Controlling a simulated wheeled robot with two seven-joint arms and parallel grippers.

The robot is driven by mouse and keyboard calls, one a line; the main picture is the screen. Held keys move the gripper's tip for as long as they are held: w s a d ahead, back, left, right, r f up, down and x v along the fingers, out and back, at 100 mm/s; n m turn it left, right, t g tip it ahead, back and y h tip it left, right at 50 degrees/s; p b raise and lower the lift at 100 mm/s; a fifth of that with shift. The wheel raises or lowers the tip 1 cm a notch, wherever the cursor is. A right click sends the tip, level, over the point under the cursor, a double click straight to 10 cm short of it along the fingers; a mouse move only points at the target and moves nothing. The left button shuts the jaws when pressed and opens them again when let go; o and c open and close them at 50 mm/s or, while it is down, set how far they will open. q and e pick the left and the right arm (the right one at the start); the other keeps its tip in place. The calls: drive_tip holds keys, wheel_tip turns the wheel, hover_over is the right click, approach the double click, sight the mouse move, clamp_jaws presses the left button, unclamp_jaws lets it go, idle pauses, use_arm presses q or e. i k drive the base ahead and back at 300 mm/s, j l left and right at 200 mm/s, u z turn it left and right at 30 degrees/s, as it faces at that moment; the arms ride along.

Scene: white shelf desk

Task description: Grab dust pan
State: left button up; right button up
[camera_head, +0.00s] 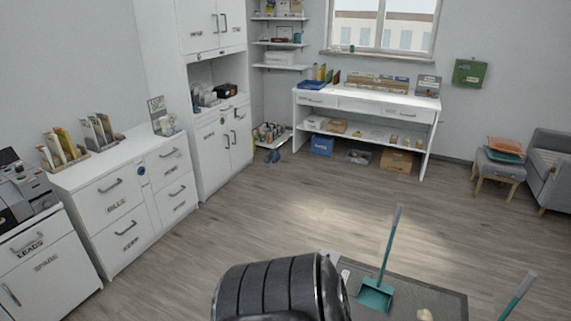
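A teal dust pan (376,293) with a tall, thin handle and a grey grip stands on a dark grey mat (448,302) on the floor, at the lower middle right. Its handle leans slightly to the right. A second teal handle (518,294) with a grey grip rises at the lower right edge; its lower end is out of frame. Neither of my grippers shows. A black, ribbed rounded part of my own body fills the bottom middle and may hide some of the floor and mat beside the dust pan.
A small pale object (424,315) lies on the mat at the bottom edge. The wood floor beyond is clear up to the white shelf desk (415,115). White cabinets (108,195) line the left. A stool (498,166) and grey armchair (552,168) stand at the right.

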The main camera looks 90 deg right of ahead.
sight(374, 294)
drive_tip(key=z, duration=3.7)
drive_tip(key=i+j+z, duration=0.1)
drive_tip(key=z, duration=0.3)
drive_tip(key=i+j+z, duration=0.1)
drive_tip(key=z, duration=0.3)
drive_tip(key=j+z, duration=0.2)
drive_tip(key=z, duration=0.2)
drive_tip(key=i+j+z, duration=0.1)
drive_tip(key=z, duration=0.3)
drive_tip(key=j, duration=0.1)
